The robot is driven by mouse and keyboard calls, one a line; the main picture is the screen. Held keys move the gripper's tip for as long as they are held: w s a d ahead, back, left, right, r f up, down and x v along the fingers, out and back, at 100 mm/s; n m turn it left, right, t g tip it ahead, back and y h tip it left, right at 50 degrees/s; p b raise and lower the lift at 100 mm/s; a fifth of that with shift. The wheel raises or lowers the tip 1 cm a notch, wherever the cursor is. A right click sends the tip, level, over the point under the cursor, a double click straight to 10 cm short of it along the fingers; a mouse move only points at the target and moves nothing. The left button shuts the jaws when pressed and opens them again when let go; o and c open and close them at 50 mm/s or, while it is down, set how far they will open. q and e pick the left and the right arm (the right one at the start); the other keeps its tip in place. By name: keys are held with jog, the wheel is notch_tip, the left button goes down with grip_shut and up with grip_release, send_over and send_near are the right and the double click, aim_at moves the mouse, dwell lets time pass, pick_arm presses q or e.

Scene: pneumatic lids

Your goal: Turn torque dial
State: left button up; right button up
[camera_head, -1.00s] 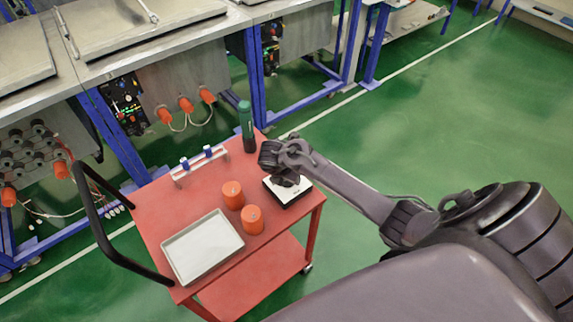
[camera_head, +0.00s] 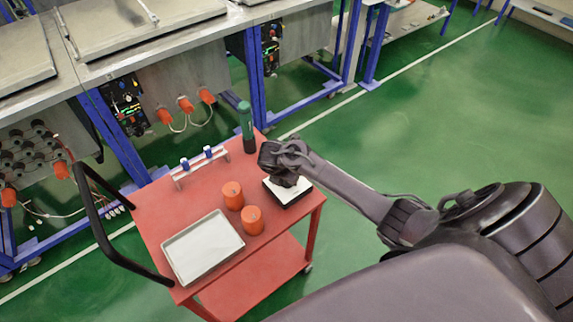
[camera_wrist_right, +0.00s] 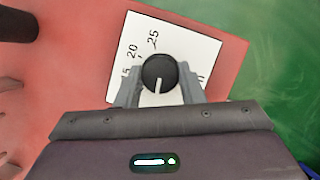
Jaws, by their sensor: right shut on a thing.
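The torque dial (camera_wrist_right: 160,73) is a round black knob with a white pointer mark, on a white plate (camera_wrist_right: 200,48) printed with numbers such as 20 and 25. In the right wrist view its pointer points down toward my gripper. My right gripper (camera_wrist_right: 160,90) has a finger on each side of the knob and is shut on it. In the head view the gripper (camera_head: 286,180) is over the white-topped black box (camera_head: 299,188) at the cart's right corner and hides the knob. My left gripper is not in view.
The box stands on a red cart (camera_head: 180,208). Two orange cylinders (camera_head: 252,220), a pale tray (camera_head: 203,247), a dark green bottle (camera_head: 246,127) and a small rack with blue clips (camera_head: 200,165) share the top. Green floor is open to the right.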

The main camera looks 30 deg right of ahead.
jog(key=m+p, duration=0.1)
jog(key=m, duration=0.1)
jog(key=m+g, duration=0.1)
jog(key=m, duration=0.1)
jog(key=shift+w+a+m+g+p, duration=0.1)
jog(key=shift+w+m+g+p, duration=0.05)
jog(key=shift+m+g+p, duration=0.2)
jog(key=shift+m+g, duration=0.55)
jog(key=shift+m, duration=0.7)
jog(key=m+g, duration=0.1)
jog(key=m, duration=0.1)
jog(key=shift+w+m, duration=0.1)
jog(key=shift+m, duration=0.3)
jog(key=m+g, duration=0.1)
jog(key=m, duration=0.2)
jog(key=shift+w+m+y, duration=0.1)
jog(key=shift+m+y, duration=0.2)
jog(key=m+g+y+b, duration=0.1)
jog(key=m, duration=0.2)
jog(key=shift+f+m, duration=0.1)
jog(key=shift+m, duration=0.2)
jog(key=m, duration=0.2)
jog(key=m+y, duration=0.1)
jog(key=m, duration=0.1)
jog(key=m+y+b, duration=0.1)
jog(key=shift+w+d+m+g, duration=0.1)
jog(key=shift+d+m+g, duration=0.2)
jog(key=shift+m, duration=0.1)
jog(key=o, duration=1)
